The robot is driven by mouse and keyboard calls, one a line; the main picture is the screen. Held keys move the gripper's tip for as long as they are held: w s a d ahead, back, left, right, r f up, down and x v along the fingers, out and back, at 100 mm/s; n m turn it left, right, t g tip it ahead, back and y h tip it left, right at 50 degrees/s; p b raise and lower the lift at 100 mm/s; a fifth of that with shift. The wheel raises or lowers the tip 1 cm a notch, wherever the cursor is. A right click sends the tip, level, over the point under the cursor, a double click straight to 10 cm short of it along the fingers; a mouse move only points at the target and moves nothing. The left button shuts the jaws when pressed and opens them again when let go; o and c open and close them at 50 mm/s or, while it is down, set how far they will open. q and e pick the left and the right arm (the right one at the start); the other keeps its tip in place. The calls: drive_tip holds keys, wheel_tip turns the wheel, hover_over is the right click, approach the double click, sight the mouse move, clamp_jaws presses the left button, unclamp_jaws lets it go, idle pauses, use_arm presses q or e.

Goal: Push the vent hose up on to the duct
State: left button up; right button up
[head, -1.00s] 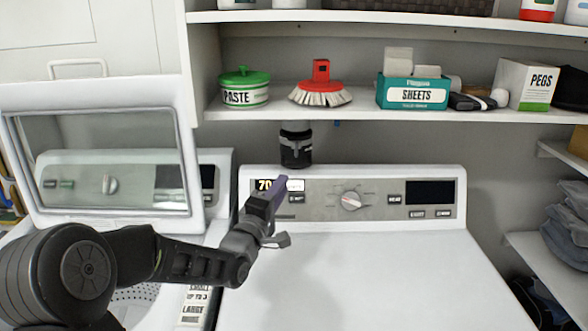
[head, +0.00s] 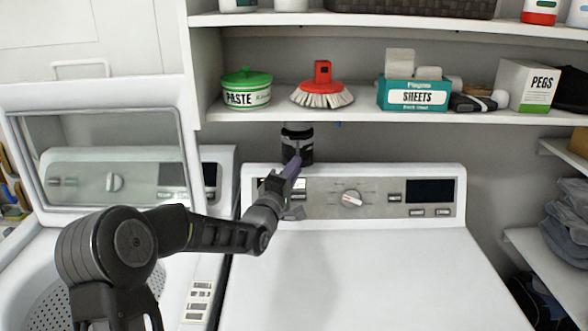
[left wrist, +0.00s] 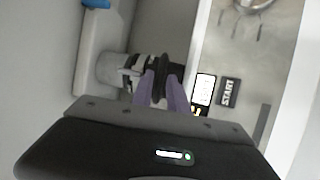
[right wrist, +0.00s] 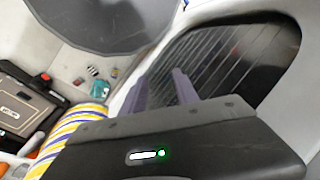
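The vent hose (head: 298,151) shows as a black collar behind the dryer's control panel, directly below the shelf. The pale grey duct (head: 297,128) comes down above it. In the left wrist view a dark ring of the hose (left wrist: 166,72) shows beside the paler duct (left wrist: 112,70). My left gripper (head: 294,164) has its purple fingertips at the front of the hose. In the left wrist view the dark ring shows between the fingertips; I cannot tell whether they clamp it. My right gripper (right wrist: 162,80) is open and empty, away from the hose, outside the head view.
The shelf (head: 400,116) above holds a paste tub (head: 246,88), a red brush (head: 322,88), a sheets box (head: 414,93) and a pegs box (head: 524,86). The dryer (head: 350,270) has a clear top. A washer with its lid (head: 100,165) raised stands at left.

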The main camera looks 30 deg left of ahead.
use_arm(q)
clamp_jaws()
drive_tip(key=shift+r, duration=0.1)
idle(1.2)
